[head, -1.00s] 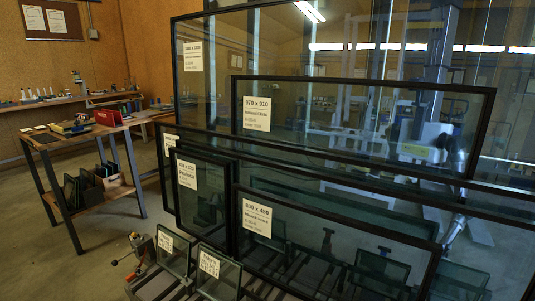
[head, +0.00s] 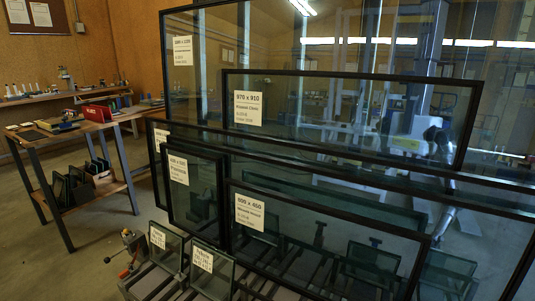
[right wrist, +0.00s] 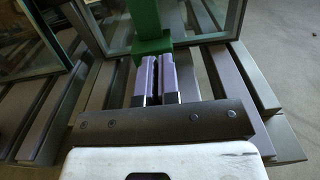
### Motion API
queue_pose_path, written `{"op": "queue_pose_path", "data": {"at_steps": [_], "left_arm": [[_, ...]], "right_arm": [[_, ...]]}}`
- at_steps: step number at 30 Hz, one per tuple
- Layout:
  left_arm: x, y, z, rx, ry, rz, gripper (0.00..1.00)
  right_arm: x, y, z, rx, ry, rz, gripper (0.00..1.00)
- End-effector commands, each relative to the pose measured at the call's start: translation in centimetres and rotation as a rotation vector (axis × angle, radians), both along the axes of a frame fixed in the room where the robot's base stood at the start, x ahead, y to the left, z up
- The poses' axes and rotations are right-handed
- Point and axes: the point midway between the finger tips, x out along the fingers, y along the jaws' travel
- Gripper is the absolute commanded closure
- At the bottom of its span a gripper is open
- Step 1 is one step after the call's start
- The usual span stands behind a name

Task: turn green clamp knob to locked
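In the right wrist view a green clamp part (right wrist: 148,25), an upright post with a wider block at its foot, stands straight ahead. No separate knob can be made out on it, and its top is cut off by the frame. My right gripper (right wrist: 158,60) has two purple fingers close together with only a thin dark gap and nothing visible between them. Its tips are at the green block's near edge; whether they touch it I cannot tell. In the head view neither gripper shows, and the green part is not visible. My left gripper is not in view.
Framed glass panes (head: 345,115) with size labels lean on a slatted rack (head: 275,292). A small metal clamp with a red-tipped handle (head: 128,243) sits at its left end. A work table (head: 72,133) stands left.

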Motion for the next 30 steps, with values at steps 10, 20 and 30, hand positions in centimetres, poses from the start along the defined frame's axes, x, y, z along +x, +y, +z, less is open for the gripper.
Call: {"op": "queue_pose_path", "data": {"at_steps": [10,20,30], "left_arm": [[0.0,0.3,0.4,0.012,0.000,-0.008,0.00],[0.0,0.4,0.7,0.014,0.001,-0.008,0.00],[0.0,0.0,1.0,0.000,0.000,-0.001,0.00]], "right_arm": [[0.1,-0.5,1.1,-0.004,-0.008,-0.003,1.00],[-1.8,0.7,1.1,-0.002,-0.006,-0.002,1.00],[-4.7,2.6,0.9,0.000,-0.002,0.001,1.00]]}}
